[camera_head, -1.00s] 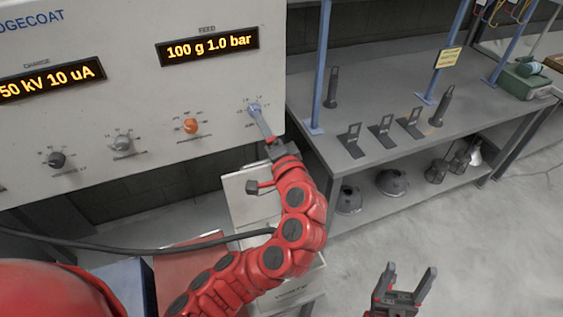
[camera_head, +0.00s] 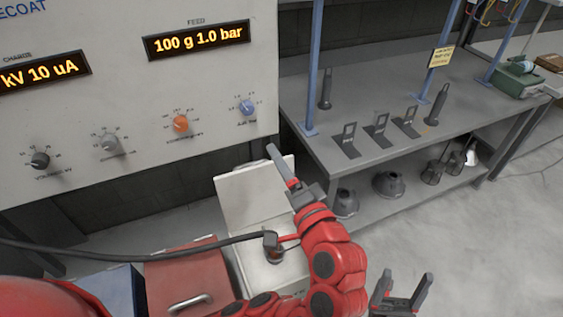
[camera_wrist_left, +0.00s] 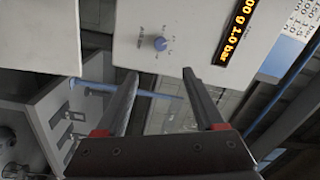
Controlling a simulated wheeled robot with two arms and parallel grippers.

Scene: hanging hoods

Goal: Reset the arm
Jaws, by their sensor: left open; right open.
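My left gripper (camera_head: 281,166) is open and empty, in front of and below the control panel (camera_head: 120,112). In the left wrist view its two fingers (camera_wrist_left: 158,90) stand apart with nothing between them. The blue knob (camera_head: 247,107) is on the panel's right side, clear of the gripper; it also shows in the left wrist view (camera_wrist_left: 161,43), beyond the fingers. My right gripper (camera_head: 402,292) is open and empty at the bottom of the head view, above the floor.
An orange knob (camera_head: 180,123) and two grey knobs sit further left on the panel. A grey bench (camera_head: 390,85) with blue posts and several stands is at the right. Cone-shaped parts rest on its lower shelf. An open white box (camera_head: 240,205) and a red box (camera_head: 190,275) are below the panel.

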